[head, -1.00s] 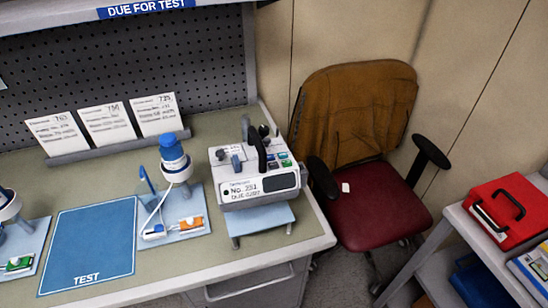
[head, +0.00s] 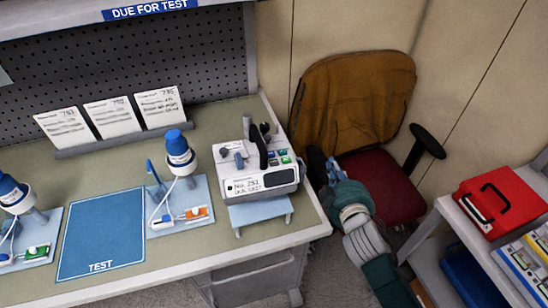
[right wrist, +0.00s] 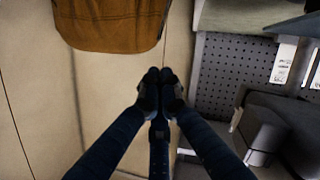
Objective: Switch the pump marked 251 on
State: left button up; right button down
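The pump marked No. 251 (head: 247,185) is a white box with a dark display, a black handle on top and small coloured buttons (head: 283,156) at its top right. It stands on a light blue stand at the right end of the bench. My right gripper (head: 332,168) is to the right of the pump, over the chair's edge, apart from the pump. In the right wrist view its dark fingers (right wrist: 160,82) meet at the tips with nothing visible between them. My left gripper is not in view.
A chair (head: 350,95) with a brown back and red seat stands right of the bench. A blue TEST mat (head: 101,235) and blue-capped devices (head: 178,150) are to the left. A red case (head: 502,200) lies on a cart at the right.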

jog(key=w+a+r+n+t+y, duration=0.15)
jog(key=a+r+n+y, duration=0.3)
jog(key=r, duration=0.65)
jog(key=w+a+r+n+t+y, duration=0.1)
jog(key=a+r+n+t+y, duration=0.4)
jog(key=r, duration=0.6)
jog(key=s+a+r+n+g+y, duration=0.4)
jog(key=a+r+n+g+y, duration=0.15)
jog(key=a+r+n, duration=0.3)
jog(key=s+a+n+g+y+p, duration=0.2)
jog(key=s+a+n+g, duration=0.85)
jog(key=n, duration=0.65)
jog(key=w+d+f+n+h, duration=0.1)
jog(key=w+d+f+h, duration=0.2)
jog(key=d+h, duration=0.2)
jog(key=w+d+f+n+h, duration=0.2)
jog(key=d+f+h, duration=0.2)
jog(key=d, duration=0.5)
jog(key=shift+w+f+h, duration=0.3)
jog(key=shift+w+h, duration=0.1)
jog(key=shift+h, duration=0.4)
